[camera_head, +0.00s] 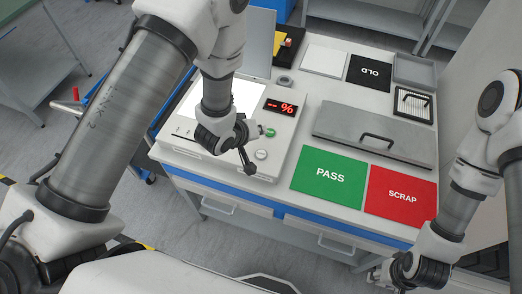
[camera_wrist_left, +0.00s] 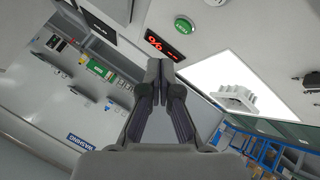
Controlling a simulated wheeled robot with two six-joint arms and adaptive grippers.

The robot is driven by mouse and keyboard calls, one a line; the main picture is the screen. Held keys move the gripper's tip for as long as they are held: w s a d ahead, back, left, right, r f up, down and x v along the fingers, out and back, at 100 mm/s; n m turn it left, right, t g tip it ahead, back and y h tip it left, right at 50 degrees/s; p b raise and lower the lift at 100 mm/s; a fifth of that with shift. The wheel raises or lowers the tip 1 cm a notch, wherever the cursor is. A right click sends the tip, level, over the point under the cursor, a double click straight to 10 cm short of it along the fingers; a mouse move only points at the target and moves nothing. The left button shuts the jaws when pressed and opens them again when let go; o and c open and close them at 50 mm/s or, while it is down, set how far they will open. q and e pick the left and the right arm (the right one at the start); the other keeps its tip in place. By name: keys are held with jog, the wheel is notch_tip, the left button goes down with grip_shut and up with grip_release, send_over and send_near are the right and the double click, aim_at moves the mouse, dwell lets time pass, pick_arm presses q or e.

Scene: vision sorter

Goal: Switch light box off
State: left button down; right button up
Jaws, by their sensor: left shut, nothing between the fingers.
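The light box (camera_head: 283,140) stands at the left of the workbench, with a glowing white panel (camera_head: 243,97) that is also bright in the left wrist view (camera_wrist_left: 270,65). Its red display (camera_head: 280,108) shows "- %". A green button (camera_head: 270,132) and a pale round knob (camera_head: 261,155) sit on its right part; the green button also shows in the left wrist view (camera_wrist_left: 183,25). My left gripper (camera_head: 250,168) is shut and empty over the box's front right part, by the knob; contact cannot be told. My right gripper (camera_head: 385,276) is at the lower right, its fingers unclear.
A green PASS mat (camera_head: 328,190) and red SCRAP mat (camera_head: 401,212) lie right of the box. Behind them is a grey lid with a handle (camera_head: 360,120). A white part (camera_wrist_left: 237,97) is on the lit panel. A black OLD mat (camera_head: 370,84) lies further back.

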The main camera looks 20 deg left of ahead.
aim_at(260, 155)
pick_arm(q)
jog(key=shift+f, duration=0.1)
notch_tip(260, 155, down, 8)
jog(key=b, duration=0.7)
jog(key=shift+f, duration=0.35)
jog(key=shift+f, duration=0.15)
dwell(0.7)
jog(key=shift+f+b, duration=0.25)
jog(key=shift+b, duration=0.15)
jog(key=shift+f, duration=0.4)
dwell(0.3)
dwell(0.4)
jog(key=shift+s+r+p, duration=0.1)
jog(key=shift+r+p, duration=0.45)
jog(key=shift+r, duration=0.3)
